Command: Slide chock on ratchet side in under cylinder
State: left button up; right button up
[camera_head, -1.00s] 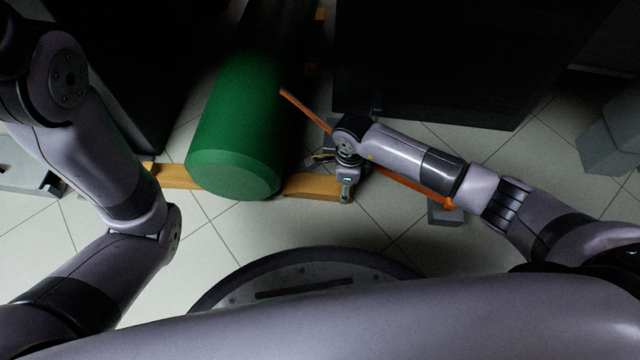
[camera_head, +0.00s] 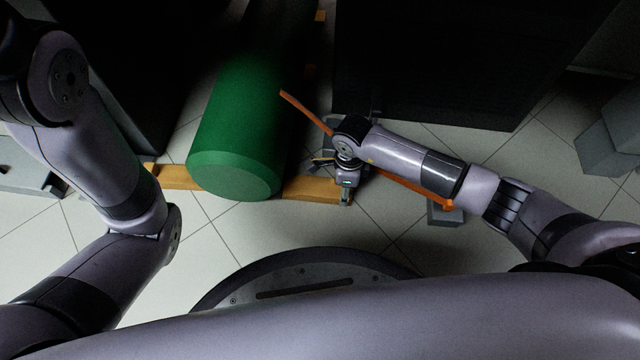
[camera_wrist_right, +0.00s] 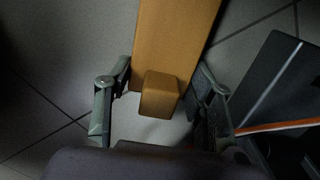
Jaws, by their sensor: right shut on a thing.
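My right gripper (camera_head: 346,198) is at this chock's outer end. Another wooden chock (camera_head: 177,177) lies at the cylinder's left side. My left gripper is out of view.
An orange strap (camera_head: 405,184) runs diagonally behind my right forearm to a grey block (camera_head: 444,214) on the floor. A large dark box (camera_head: 430,70) stands behind. Grey blocks (camera_head: 610,135) stand at far right.

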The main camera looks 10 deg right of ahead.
aim_at(321, 187)
jog(key=shift+a, duration=0.15)
dwell(0.4)
jog(key=shift+w+a+b, duration=0.15)
jog(key=shift+w+a, duration=0.05)
jog(key=shift+a, duration=0.45)
jog(key=shift+w+a+b, duration=0.15)
jog(key=shift+w+a, duration=0.05)
jog(key=shift+a, duration=0.45)
jog(key=shift+w+a+b, duration=0.2)
jog(key=shift+a, duration=0.55)
jog(key=shift+w+a+b, duration=0.15)
jog(key=shift+w+a, duration=0.05)
jog(key=shift+a, duration=0.5)
jog(key=o, duration=1.5)
